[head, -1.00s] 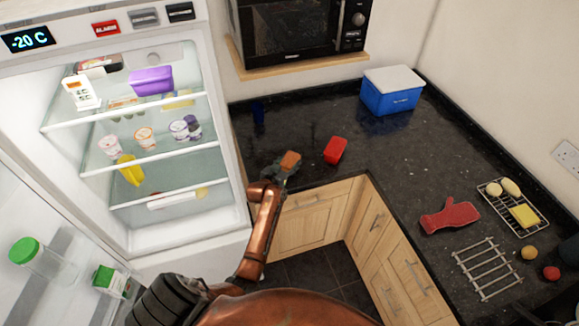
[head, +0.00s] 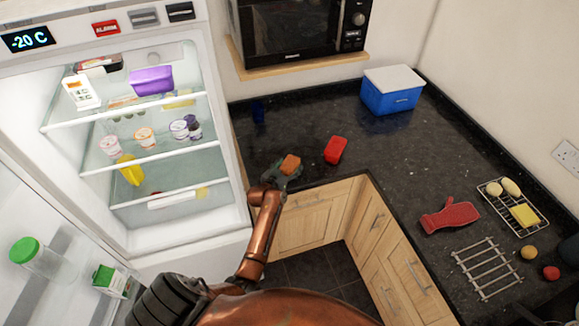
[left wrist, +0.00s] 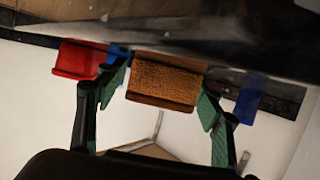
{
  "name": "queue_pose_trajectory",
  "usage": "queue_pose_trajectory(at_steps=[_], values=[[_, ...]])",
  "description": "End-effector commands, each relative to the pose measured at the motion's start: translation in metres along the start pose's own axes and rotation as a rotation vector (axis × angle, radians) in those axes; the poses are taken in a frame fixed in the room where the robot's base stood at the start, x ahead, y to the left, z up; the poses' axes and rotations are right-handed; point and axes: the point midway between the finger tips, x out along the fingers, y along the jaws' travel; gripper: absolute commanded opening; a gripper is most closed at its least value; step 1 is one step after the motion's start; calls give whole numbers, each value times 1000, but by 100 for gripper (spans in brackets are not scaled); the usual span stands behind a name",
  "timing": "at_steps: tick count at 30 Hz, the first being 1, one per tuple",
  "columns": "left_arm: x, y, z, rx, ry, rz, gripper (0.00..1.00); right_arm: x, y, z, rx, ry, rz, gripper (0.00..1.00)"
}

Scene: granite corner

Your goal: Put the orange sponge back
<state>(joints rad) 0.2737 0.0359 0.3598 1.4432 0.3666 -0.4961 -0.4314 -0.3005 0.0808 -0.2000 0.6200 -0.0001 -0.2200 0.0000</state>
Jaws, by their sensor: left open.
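The orange sponge (head: 290,164) is at the front edge of the black counter, left of the red container (head: 335,150). My left gripper (head: 284,170) is at the sponge, with its dark green fingers spread. In the left wrist view the sponge (left wrist: 165,82) sits between the two fingertips of the left gripper (left wrist: 168,103), with a small gap showing on the right side. The fingers are open and not clamped on it. The sponge appears to rest against the counter surface, though its contact is hard to see. My right gripper is not in view.
A red mitt (head: 450,216), a metal trivet (head: 487,268) and a blue cooler box (head: 392,90) stand on the counter. A blue cup (head: 258,112) is behind. The open fridge (head: 225,120) is left.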

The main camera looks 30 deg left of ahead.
Motion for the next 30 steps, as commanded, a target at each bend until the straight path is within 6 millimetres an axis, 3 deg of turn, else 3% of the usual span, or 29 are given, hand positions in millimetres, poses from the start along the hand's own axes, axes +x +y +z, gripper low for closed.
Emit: queue_pose_trajectory(at_steps=[8, 21, 30], values=[[-11, 0, -3, 1, 0, 0, 61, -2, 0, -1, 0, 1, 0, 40], [-96, 0, -3, 1, 0, -1, 61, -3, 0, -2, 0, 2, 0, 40], [-121, 0, -4, 0, 1, 1, 61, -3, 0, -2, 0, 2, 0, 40]])
